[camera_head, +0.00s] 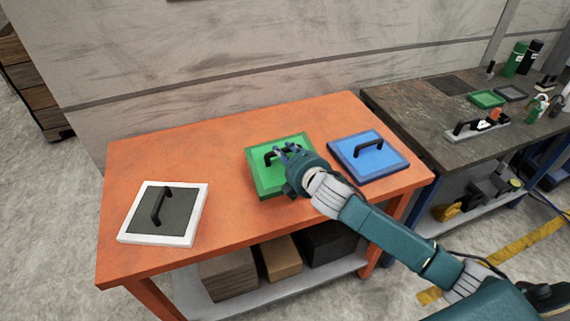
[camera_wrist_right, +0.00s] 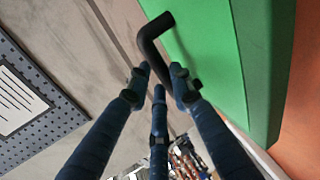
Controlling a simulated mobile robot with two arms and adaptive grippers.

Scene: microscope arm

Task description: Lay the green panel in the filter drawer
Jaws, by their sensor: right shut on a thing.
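The green panel (camera_head: 262,178) has a darker green rim and a black handle. It is at the middle of the orange table (camera_head: 190,150); I cannot tell whether it rests there or is slightly raised. My right gripper (camera_head: 283,154) is at the handle, shut on it, and hides part of the panel. The right wrist view shows the black handle (camera_wrist_right: 152,42) at the fingertips (camera_wrist_right: 163,78), with the green panel (camera_wrist_right: 215,50) beside them. I cannot make out a filter drawer for certain. My left gripper is out of view.
A blue panel with a handle (camera_head: 350,160) lies close to the right. A dark panel in a white frame (camera_head: 190,213) lies at the left. A dark workbench (camera_head: 430,115) with bottles and small trays adjoins the right. Boxes (camera_head: 228,277) sit on the lower shelf.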

